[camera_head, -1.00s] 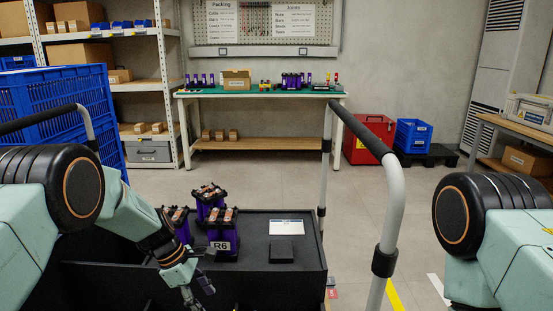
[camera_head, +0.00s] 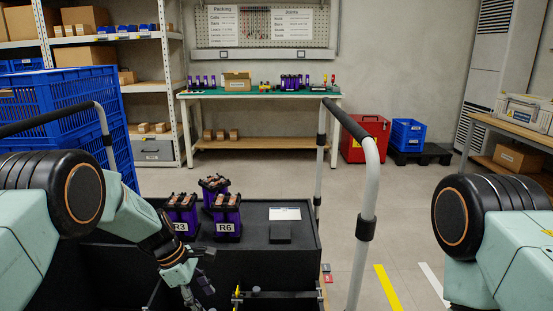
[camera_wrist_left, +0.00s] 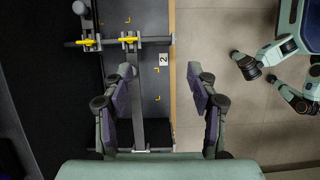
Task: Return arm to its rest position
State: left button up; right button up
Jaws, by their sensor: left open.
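My left gripper (camera_head: 195,284) hangs at the lower middle-left of the head view, in front of the purple units in the black cart. In the left wrist view the same gripper (camera_wrist_left: 161,82) has its two fingers wide apart, with nothing held between them. A purple unit marked R3 (camera_head: 181,216) and one marked R6 (camera_head: 227,219) stand upright behind it, with a third purple unit (camera_head: 213,188) behind them. The gripper is apart from all three. My right arm is at the right edge of the head view; its gripper is not seen there.
The black cart (camera_head: 300,262) has a handle rail (camera_head: 368,190) on its right. A fixture with yellow clamps (camera_wrist_left: 130,40) lies below my left gripper. A blue crate stack (camera_head: 60,110) stands at the left.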

pick_arm(q)
jog(key=s+a+f+m+t+y, duration=0.2)
jog(key=s+a+f+m+y, duration=0.4)
jog(key=s+f+m, duration=0.65)
jog(key=s+m, duration=0.2)
jog(key=s, duration=0.9)
jog(key=s+d+r+m+g+h, duration=0.1)
jog(key=s+r+m+g+h, duration=0.2)
jog(key=s, duration=1.5)
notch_tip(320, 180, up, 14)
jog(key=t+y+p, duration=0.1)
jog(key=p, duration=1.2)
jog(key=shift+f+y, duration=0.25)
jog(key=shift+y, duration=0.05)
pick_arm(e)
notch_tip(320, 180, up, 13)
jog(key=shift+s+r, duration=0.15)
jog(key=shift+s, duration=0.15)
pick_arm(q)
jog(key=shift+d, duration=0.1)
